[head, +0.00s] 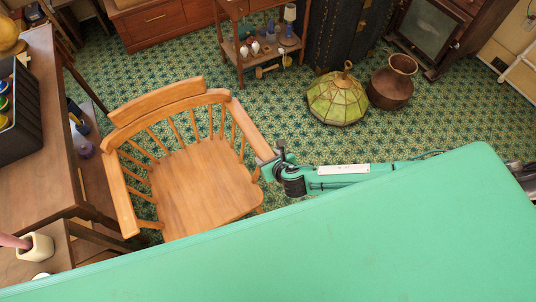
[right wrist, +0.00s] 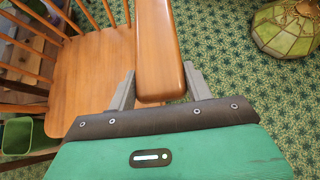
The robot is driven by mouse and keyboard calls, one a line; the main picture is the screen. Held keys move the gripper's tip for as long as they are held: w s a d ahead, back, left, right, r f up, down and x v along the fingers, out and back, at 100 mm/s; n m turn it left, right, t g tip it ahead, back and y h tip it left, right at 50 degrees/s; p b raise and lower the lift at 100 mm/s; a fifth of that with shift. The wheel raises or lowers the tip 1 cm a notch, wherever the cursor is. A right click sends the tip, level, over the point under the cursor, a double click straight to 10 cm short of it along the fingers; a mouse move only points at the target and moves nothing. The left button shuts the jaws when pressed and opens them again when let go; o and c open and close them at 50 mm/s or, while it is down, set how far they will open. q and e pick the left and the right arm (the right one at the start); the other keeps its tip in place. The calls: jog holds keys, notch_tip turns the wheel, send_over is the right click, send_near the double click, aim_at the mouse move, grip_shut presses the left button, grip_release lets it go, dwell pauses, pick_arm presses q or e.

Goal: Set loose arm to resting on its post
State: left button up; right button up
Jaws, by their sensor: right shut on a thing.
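A wooden armchair (head: 196,188) stands on the patterned carpet, with its seat also in the right wrist view (right wrist: 85,80). Its right-hand arm (head: 245,122) runs forward from the back rail. In the right wrist view this arm (right wrist: 160,50) lies between the two grey fingers of my right gripper (right wrist: 160,88). My right gripper (head: 272,166) is shut on the arm near its front end. The post under that end is hidden by the arm and gripper, so I cannot tell whether they touch. My left gripper is not in view.
A green glass lampshade (head: 338,98) and a copper pot (head: 392,82) stand on the carpet beyond my right arm. A wooden desk (head: 55,150) with a dark crate (head: 22,115) is at the left. A small shelf (head: 262,50) stands behind the chair.

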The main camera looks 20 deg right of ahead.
jog(key=shift+s+f, duration=0.1)
jog(key=o, duration=1.4)
jog(key=v, duration=1.3)
jog(key=shift+s+r, duration=0.25)
jog(key=shift+r, duration=0.05)
